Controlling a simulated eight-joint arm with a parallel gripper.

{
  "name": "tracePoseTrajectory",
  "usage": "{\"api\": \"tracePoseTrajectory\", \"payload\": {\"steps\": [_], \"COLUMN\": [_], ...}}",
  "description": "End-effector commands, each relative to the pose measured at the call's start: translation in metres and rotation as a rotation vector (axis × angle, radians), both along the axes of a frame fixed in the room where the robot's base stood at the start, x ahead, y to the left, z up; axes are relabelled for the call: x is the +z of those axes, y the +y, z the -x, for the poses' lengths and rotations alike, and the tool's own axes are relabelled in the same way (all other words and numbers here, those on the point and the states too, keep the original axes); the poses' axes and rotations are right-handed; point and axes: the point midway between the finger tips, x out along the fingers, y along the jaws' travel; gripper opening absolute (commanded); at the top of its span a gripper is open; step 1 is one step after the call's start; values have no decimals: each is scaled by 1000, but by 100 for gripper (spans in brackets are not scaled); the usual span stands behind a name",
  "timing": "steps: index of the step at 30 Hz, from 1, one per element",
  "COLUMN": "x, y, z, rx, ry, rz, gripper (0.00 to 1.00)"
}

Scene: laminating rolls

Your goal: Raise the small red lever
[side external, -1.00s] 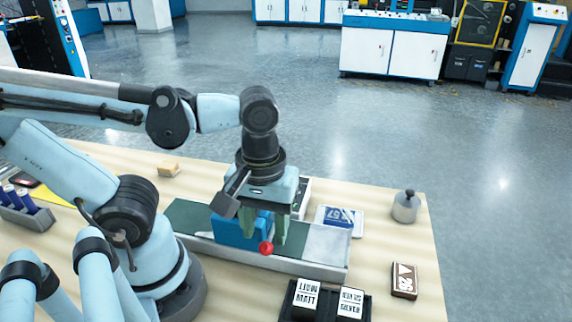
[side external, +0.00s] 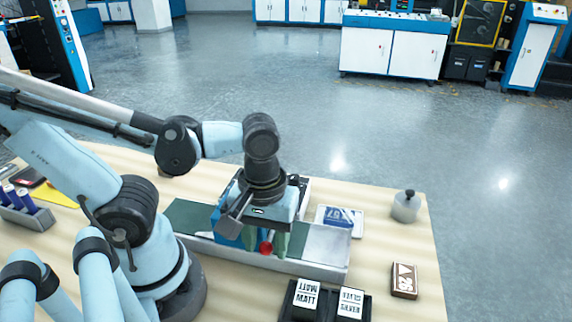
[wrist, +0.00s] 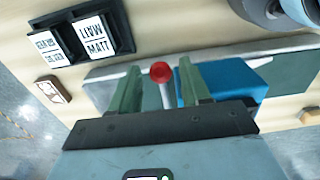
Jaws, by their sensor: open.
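The small lever has a round red knob (side external: 266,248) at the front of a blue block (side external: 229,232) on the long laminating unit. In the wrist view the red knob (wrist: 161,72) sits on a pale stem between my two green fingers. My gripper (side external: 265,241) is open, pointing down, with one finger on each side of the lever. The wrist view shows gaps between the knob and both fingers of my gripper (wrist: 160,85). The blue block (wrist: 225,82) lies beside the right finger there. The lever's base is hidden.
A black tray (side external: 325,315) with labelled white-topped blocks stands in front of the unit. A brown-and-white box (side external: 404,281), a grey weight with a black knob (side external: 405,207) and a blue-and-white pack (side external: 339,221) lie to the right. The table's right end is mostly clear.

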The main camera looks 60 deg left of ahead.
Motion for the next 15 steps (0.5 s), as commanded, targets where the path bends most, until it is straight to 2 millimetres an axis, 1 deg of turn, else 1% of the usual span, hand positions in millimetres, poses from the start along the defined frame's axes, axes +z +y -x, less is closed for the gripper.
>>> {"api": "tracePoseTrajectory", "payload": {"steps": [9, 15], "x": [-11, -15], "y": [0, 0], "z": [0, 1], "rx": [0, 0], "ry": [0, 0], "rz": [0, 0], "gripper": [47, 47]}}
